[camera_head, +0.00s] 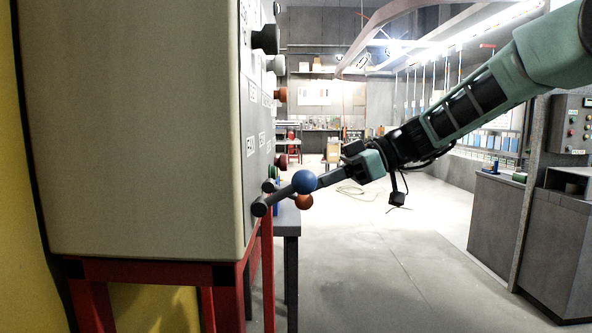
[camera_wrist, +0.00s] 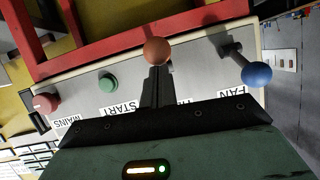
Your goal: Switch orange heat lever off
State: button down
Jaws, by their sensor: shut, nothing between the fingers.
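The orange ball of the heat lever (camera_wrist: 157,51) is in the upper middle of the wrist view, right at the tips of my gripper (camera_wrist: 157,72). The lever's shaft is hidden, so its angle is unclear, and I cannot tell whether the tips touch the ball. In the head view the orange ball (camera_head: 303,202) shows partly behind the blue ball (camera_head: 304,181) of another lever. My gripper (camera_head: 324,181) is shut and empty, reaching in from the right. The label near the orange lever is mostly covered by my gripper.
The blue fan lever (camera_wrist: 257,74) stands right of my gripper in the wrist view. A green button (camera_wrist: 108,83) and a red button (camera_wrist: 46,103) are to the left. The oven's control box (camera_head: 140,130) fills the left of the head view. The floor to the right is open.

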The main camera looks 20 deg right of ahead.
jog(key=shift+f+b, duration=0.8)
jog(key=shift+b, duration=0.6)
